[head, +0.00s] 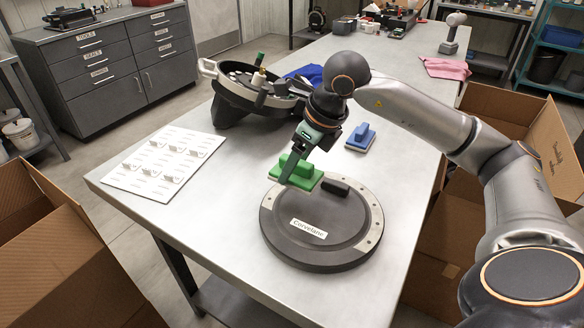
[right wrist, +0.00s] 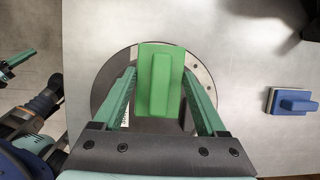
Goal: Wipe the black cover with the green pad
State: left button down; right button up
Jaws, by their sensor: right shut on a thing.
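The round black cover (head: 318,232) lies flat on the grey table, with a white "Corvelane" label, a dark raised handle and a pale rim strip with holes. My right gripper (head: 292,178) is shut on the green pad (head: 308,183), a block with a raised grip on top, over the cover's far left edge. In the right wrist view the pad (right wrist: 162,85) sits between the fingers and hides part of the cover (right wrist: 103,88). I cannot tell whether it touches the cover. My left gripper (right wrist: 14,66) shows only at the right wrist view's left edge, open and empty.
A blue pad (head: 361,138) lies behind the cover. A black seed meter housing (head: 240,95) stands further back, beside a blue cloth (head: 308,73). A white board with several clips (head: 165,161) lies at left. Cardboard boxes (head: 50,250) flank the table. The table's front is clear.

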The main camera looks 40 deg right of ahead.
jog(key=shift+r+p, duration=0.75)
jog(key=shift+r, duration=0.75)
jog(key=shift+s+f, duration=0.1)
